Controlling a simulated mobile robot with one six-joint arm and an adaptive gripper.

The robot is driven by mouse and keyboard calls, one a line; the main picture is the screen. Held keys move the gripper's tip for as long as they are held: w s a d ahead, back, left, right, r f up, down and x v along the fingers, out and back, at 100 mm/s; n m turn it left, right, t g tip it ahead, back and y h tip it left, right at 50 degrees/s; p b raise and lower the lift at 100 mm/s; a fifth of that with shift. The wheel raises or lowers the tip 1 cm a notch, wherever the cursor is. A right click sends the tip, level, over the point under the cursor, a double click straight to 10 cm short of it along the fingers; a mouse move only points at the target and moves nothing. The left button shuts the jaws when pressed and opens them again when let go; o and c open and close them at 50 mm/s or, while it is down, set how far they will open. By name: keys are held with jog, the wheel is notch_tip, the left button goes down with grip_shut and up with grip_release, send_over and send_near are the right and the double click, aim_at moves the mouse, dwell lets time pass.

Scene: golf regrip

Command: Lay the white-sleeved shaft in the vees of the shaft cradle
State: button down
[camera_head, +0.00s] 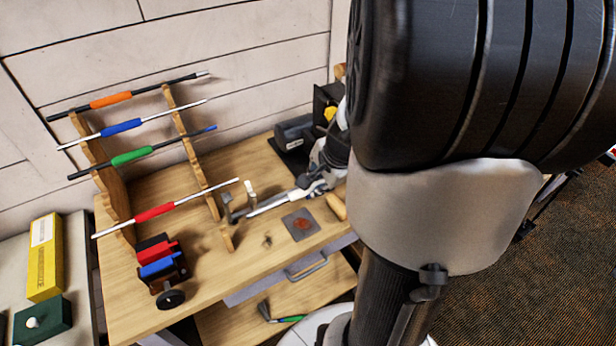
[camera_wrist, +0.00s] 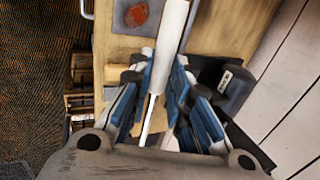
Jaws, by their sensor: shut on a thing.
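The white-sleeved shaft (camera_head: 272,203) is in my gripper (camera_head: 318,183), held over the workbench and slanting down to the left in the head view. In the wrist view its thick white sleeve (camera_wrist: 168,45) points up and a thin bare end (camera_wrist: 149,118) passes between the blue-padded fingers of my gripper (camera_wrist: 162,85), which are shut around it. A wooden rack with two notched uprights (camera_head: 118,200) stands at the left of the bench and carries shafts with orange, blue, green and red sleeves.
A vise with red and blue jaws (camera_head: 160,262) stands at the bench's front left. A grey pad with a red patch (camera_head: 301,225) lies near the shaft. A dark machine (camera_head: 293,132) sits at the back. My own arm hides the right side.

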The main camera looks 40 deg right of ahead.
jog(key=w+d+f+p, duration=0.1)
jog(key=w+d+f, duration=0.1)
jog(key=w, duration=0.7)
jog(key=shift+w+d+f, duration=0.15)
jog(key=shift+w+f, duration=0.1)
jog(key=shift+f, duration=0.2)
jog(key=shift+d+f, duration=0.1)
jog(key=shift+f, duration=0.1)
dwell(1.6)
jog(key=shift+w+a+p, duration=0.2)
jog(key=shift+a+p, duration=0.1)
jog(key=shift+a, duration=0.65)
dwell(2.1)
jog(key=c, duration=1.4)
grip_release()
jog(key=v, duration=1.2)
